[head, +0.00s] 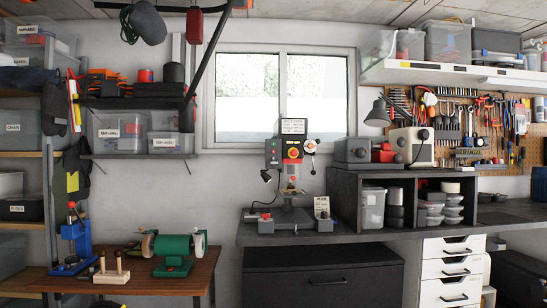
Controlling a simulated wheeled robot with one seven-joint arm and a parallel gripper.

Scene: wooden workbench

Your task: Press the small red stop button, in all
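A bench machine like a drill press (291,180) stands on the dark workbench, in front of the window. The controls are too small to tell which is the stop button or whether any is pressed. My gripper is not in view.
A green bench grinder (174,248) and a blue press (76,240) stand on the lower wooden table at left. A dark bar (208,55) hangs diagonally at upper left.

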